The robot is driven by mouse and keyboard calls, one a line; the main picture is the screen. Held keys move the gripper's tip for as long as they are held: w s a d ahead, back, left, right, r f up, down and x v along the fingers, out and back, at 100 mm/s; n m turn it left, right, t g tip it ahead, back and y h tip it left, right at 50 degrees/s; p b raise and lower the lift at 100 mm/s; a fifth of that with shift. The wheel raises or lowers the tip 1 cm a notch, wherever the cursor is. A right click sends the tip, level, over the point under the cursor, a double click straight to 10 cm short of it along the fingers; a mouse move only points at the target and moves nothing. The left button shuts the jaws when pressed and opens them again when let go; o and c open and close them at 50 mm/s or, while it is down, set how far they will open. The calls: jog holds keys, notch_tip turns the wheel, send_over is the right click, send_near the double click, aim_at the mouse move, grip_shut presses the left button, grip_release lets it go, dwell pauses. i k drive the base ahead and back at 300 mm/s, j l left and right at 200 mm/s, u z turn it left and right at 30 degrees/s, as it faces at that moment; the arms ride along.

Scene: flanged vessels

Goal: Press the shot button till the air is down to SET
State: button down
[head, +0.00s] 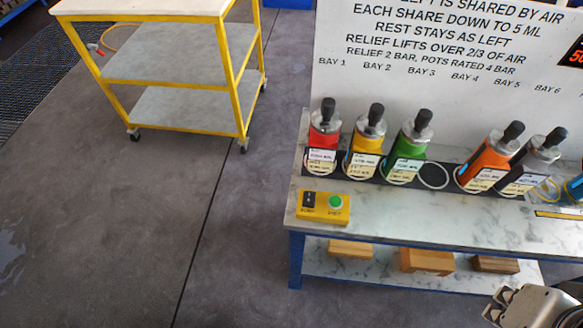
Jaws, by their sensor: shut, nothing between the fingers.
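A yellow control box (322,208) sits at the left front of the marble-topped bench. It carries a green button (336,202) labelled SHOT on the right and a black switch (311,199) on the left. Nothing touches the button. My gripper (496,309) shows partly at the bottom right, silver and dark, in front of the bench and well right of the box. It is shut and empty. No air gauge or SET mark can be read in this view.
Red (323,138), yellow (366,141), green (409,146), orange (488,160) and dark grey (530,165) vessels stand along the back of the bench (420,210). Bay 4 has an empty ring (432,176). A lettered board (450,90) rises behind. A yellow-framed cart (180,60) stands left; the floor between is clear.

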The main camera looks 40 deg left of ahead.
aim_at(335, 202)
jog(key=k+j, duration=0.1)
jog(key=j, duration=0.9)
jog(key=k+j+z, duration=0.1)
jog(key=j, duration=0.4)
jog(key=k+j, duration=0.15)
jog(key=j, duration=0.35)
jog(key=k+j, duration=0.1)
jog(key=j, duration=0.4)
jog(key=z, duration=0.05)
